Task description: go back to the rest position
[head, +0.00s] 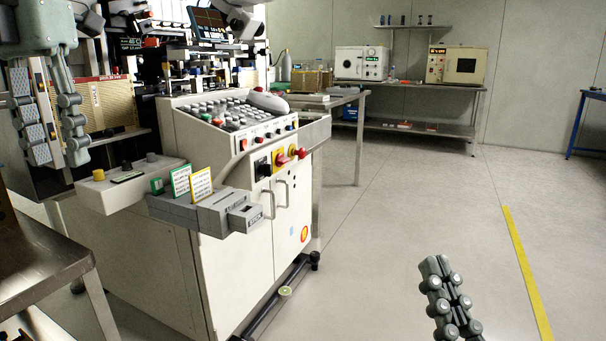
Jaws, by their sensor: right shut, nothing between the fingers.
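My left gripper (58,156) hangs at the upper left, fingers pointing down, in front of the wire bonding machine (190,260). Its two fingers are apart, with no held object visible between them. My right gripper (436,264) shows at the bottom right, over the open floor. Its fingers point up in the picture and are closed together with nothing between them. The rest of the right arm is out of view. No object is clearly held by either gripper.
The machine's keyboard console (235,115), side control box (125,185) and grey card holder (205,210) jut out near my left gripper. A metal table (40,265) stands at the lower left. A back bench (420,134) carries instruments. The floor (410,205) at right is clear.

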